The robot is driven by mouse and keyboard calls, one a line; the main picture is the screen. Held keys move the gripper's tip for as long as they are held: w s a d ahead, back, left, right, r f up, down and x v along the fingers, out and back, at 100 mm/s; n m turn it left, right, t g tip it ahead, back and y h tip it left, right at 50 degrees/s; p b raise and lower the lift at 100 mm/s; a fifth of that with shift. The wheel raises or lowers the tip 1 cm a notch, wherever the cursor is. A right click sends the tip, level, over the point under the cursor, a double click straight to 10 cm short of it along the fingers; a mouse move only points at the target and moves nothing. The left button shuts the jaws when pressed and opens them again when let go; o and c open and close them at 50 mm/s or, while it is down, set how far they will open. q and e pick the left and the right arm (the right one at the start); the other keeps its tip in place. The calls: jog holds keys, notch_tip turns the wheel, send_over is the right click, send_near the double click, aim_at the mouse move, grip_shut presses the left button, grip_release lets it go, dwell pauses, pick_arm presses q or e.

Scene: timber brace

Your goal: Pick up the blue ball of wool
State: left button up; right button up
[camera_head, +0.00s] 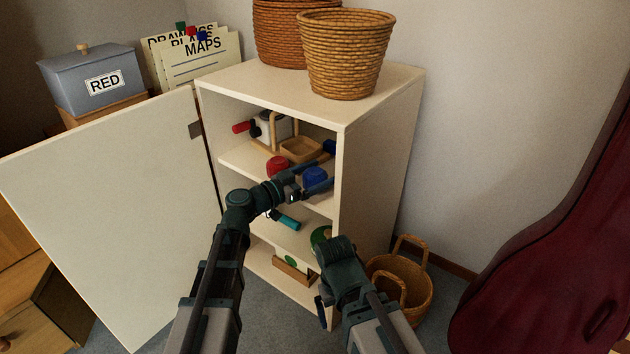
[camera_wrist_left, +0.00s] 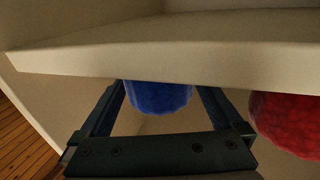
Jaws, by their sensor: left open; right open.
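The blue ball of wool (camera_head: 314,177) sits on the middle shelf of the open white cabinet, right of a red ball (camera_head: 277,166). My left gripper (camera_head: 316,178) reaches into the cabinet and is open, with its fingers on either side of the blue ball. In the left wrist view, the blue ball (camera_wrist_left: 158,96) lies between the two open fingers (camera_wrist_left: 162,92), and the shelf edge hides part of it. Whether the fingers touch it I cannot tell. The red ball (camera_wrist_left: 286,122) is just outside the fingers. My right gripper (camera_head: 335,268) is open and empty low in front of the cabinet.
The cabinet door (camera_head: 110,215) stands open at left. A wooden tray (camera_head: 301,149) is behind the balls. A teal cylinder (camera_head: 286,219) lies on the shelf below. A wicker basket (camera_head: 410,275) stands on the floor at right; another (camera_head: 345,55) is on top.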

pick_arm(q)
jog(key=shift+x, duration=1.2)
jog(key=c, duration=1.2)
jog(key=shift+c, duration=0.2)
notch_tip(320, 180, up, 10)
jog(key=p, duration=1)
